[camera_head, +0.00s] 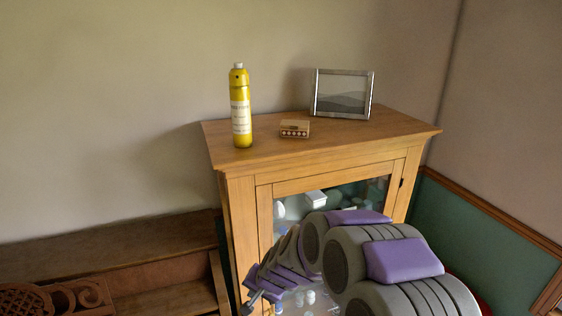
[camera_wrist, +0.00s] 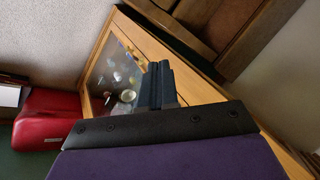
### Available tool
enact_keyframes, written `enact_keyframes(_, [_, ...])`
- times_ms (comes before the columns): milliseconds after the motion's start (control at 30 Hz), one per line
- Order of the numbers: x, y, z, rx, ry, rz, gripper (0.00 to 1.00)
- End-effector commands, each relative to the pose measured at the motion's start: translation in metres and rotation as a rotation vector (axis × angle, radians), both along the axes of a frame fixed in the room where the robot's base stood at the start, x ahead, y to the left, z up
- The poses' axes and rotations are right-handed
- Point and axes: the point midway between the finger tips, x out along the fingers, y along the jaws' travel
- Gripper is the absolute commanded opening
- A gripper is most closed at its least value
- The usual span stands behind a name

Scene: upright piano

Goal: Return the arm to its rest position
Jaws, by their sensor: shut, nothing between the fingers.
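My arm, grey with purple pads, reaches across the lower right of the head view in front of the wooden cabinet (camera_head: 241,225). Its far end points to the lower left. My gripper (camera_head: 256,297) is small there, low in front of the cabinet's left side. In the wrist view my gripper (camera_wrist: 158,82) shows its two dark fingers side by side, closed together with nothing held. Beyond the fingers is the cabinet's glass door (camera_wrist: 112,72), seen tilted, with several small items behind it. I cannot tell the exact gap between the gripper and the cabinet.
On the cabinet top stand a yellow bottle (camera_head: 240,108), a small box (camera_head: 295,128) and a picture frame (camera_head: 343,94). Dark wooden furniture (camera_head: 110,245) with carved openwork stands at lower left. A red object (camera_wrist: 48,118) shows at left in the wrist view.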

Motion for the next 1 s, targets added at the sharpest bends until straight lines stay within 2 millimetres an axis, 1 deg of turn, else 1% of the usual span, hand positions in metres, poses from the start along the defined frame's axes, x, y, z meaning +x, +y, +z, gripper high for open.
enact_keyframes(33, [-0.014,-0.007,0.01,-0.006,0.005,0.035,0.0])
enact_keyframes(167, [-0.055,-0.026,0.029,-0.039,0.042,0.132,0.0])
enact_keyframes(200, [-0.068,-0.033,0.035,-0.052,0.051,0.159,0.0])
enact_keyframes(267, [-0.088,-0.045,0.04,-0.073,0.07,0.197,0.0])
enact_keyframes(300, [-0.103,-0.053,0.044,-0.088,0.086,0.22,0.0])
enact_keyframes(367, [-0.124,-0.066,0.048,-0.114,0.109,0.254,0.0])
enact_keyframes(400, [-0.139,-0.075,0.051,-0.131,0.124,0.274,0.0])
enact_keyframes(467, [-0.161,-0.089,0.054,-0.162,0.147,0.302,0.0])
enact_keyframes(500, [-0.176,-0.099,0.056,-0.182,0.164,0.318,0.0])
enact_keyframes(567, [-0.199,-0.114,0.058,-0.214,0.195,0.34,0.0])
enact_keyframes(600, [-0.215,-0.124,0.059,-0.235,0.214,0.351,0.0])
enact_keyframes(800, [-0.291,-0.172,0.06,-0.34,0.322,0.387,0.0])
enact_keyframes(900, [-0.322,-0.19,0.059,-0.377,0.375,0.392,0.0])
enact_keyframes(1000, [-0.344,-0.202,0.058,-0.401,0.414,0.393,0.0])
